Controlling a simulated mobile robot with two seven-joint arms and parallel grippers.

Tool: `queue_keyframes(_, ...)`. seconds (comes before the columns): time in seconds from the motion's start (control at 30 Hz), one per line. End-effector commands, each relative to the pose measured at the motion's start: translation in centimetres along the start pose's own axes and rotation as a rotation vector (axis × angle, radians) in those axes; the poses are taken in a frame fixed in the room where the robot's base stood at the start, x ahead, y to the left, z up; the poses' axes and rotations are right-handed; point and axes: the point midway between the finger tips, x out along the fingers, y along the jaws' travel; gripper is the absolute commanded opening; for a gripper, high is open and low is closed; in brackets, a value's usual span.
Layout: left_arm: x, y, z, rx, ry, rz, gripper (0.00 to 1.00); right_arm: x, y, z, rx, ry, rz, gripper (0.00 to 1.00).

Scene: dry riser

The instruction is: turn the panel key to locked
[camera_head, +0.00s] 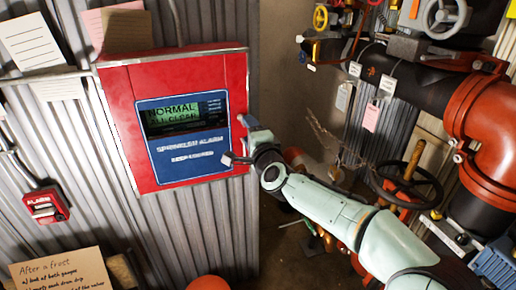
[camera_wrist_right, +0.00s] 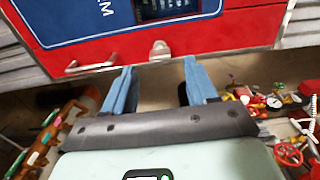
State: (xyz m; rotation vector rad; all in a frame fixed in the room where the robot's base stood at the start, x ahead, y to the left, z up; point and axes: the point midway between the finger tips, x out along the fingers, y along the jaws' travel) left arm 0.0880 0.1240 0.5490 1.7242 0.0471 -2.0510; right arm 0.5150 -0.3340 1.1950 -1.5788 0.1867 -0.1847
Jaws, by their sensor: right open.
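The red alarm panel (camera_head: 117,95) hangs on the corrugated wall, with a blue faceplate and a screen reading "NORMAL ALL CLEAR". In the right wrist view its lower part (camera_wrist_right: 240,28) fills the top. My left gripper is out of view.
A metal bar handle (camera_wrist_right: 92,66) is left of the key. A red alarm box (camera_head: 46,205) and paper notes (camera_head: 30,42) are on the wall at left. Pipes (camera_head: 488,125) and a black handwheel (camera_head: 405,183) crowd the right.

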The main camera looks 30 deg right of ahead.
Motion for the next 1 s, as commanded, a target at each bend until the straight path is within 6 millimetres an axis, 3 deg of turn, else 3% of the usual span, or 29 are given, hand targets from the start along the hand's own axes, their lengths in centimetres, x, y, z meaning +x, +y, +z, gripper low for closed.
queue_keyframes(0.2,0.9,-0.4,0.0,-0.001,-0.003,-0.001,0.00,-5.0,0.0,0.0,0.000,0.000,-0.001,0.57)
queue_keyframes(0.4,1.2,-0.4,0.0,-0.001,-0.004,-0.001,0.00,-7.5,0.0,0.0,0.001,-0.001,-0.001,0.57)
queue_keyframes(1.0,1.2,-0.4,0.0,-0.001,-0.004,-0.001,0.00,-8.0,0.0,0.0,0.000,-0.001,0.000,0.57)
